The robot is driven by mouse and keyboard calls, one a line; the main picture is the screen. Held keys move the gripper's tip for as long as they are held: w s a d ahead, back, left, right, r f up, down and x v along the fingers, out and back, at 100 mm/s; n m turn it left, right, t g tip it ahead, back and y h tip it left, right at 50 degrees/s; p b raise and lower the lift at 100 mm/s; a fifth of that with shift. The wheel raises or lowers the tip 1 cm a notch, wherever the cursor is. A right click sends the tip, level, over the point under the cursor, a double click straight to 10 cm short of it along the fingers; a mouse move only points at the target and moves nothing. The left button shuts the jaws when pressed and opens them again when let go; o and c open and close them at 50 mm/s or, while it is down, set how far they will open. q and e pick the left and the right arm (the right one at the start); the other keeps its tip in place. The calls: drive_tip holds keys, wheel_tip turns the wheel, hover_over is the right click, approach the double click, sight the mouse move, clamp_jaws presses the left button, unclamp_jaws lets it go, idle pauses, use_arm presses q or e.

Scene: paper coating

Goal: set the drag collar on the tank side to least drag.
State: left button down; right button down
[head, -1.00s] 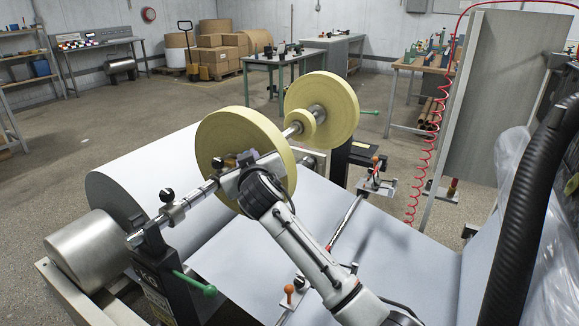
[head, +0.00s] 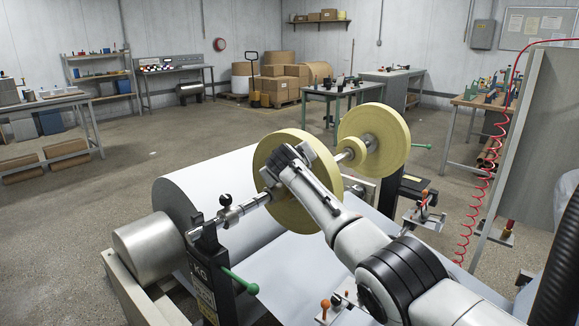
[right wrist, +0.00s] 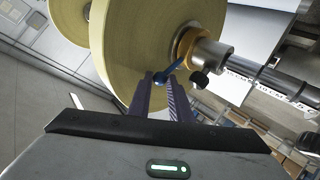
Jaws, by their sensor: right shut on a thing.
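In the right wrist view a brass-coloured collar (right wrist: 187,46) sits on a shaft against the face of a large yellow roll (right wrist: 125,50). A thin blue lever (right wrist: 173,67) sticks out from it. My right gripper (right wrist: 161,77) is shut on the lever's rounded end. In the head view the right arm reaches from the lower right to the near side of the larger yellow roll (head: 275,200). My right gripper (head: 270,176) is there at the shaft (head: 250,204), and it hides the collar and lever. My left gripper is not in view.
A black knob (right wrist: 199,78) and a steel sleeve (right wrist: 213,57) are close beside the collar. A black stand with a green handle (head: 240,281) holds the shaft's near end. A white paper roll (head: 190,195) lies behind. A smaller yellow roll (head: 385,140) is farther along the shaft.

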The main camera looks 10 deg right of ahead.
drive_tip(key=shift+w+a+r, duration=0.1)
drive_tip(key=shift+r, duration=0.05)
idle(0.3)
drive_tip(key=c, duration=1.9)
unclamp_jaws()
drive_tip(key=v, duration=1)
drive_tip(key=shift+a, duration=0.15)
